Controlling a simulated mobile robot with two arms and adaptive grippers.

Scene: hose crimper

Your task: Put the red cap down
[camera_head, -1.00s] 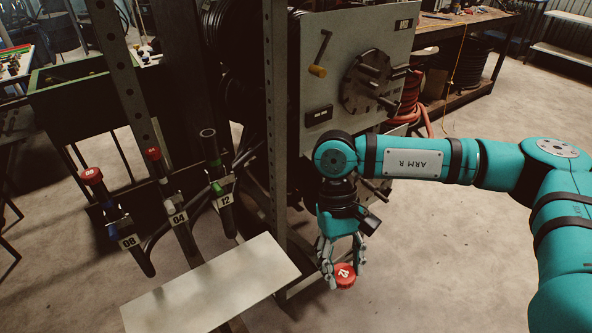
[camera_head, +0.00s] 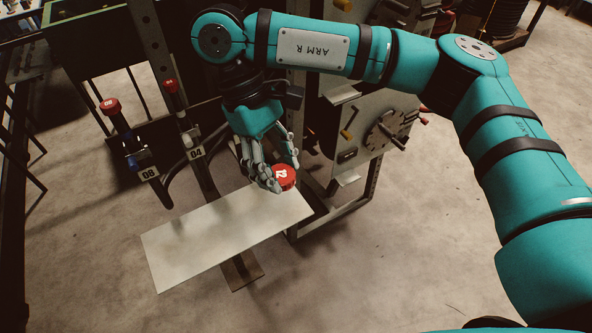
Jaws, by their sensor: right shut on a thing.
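The red cap (camera_head: 284,176), with white number markings that look like 12, is in my right gripper (camera_head: 276,178). The gripper's grey fingers are shut on the cap and point downward. The cap is over the right end of the white board (camera_head: 205,238); I cannot tell whether it touches the board. The rest of the board is bare. My left gripper is not in view.
A grey crimper panel with a round plate (camera_head: 388,133) stands behind on the right. Open floor (camera_head: 420,250) lies to the right.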

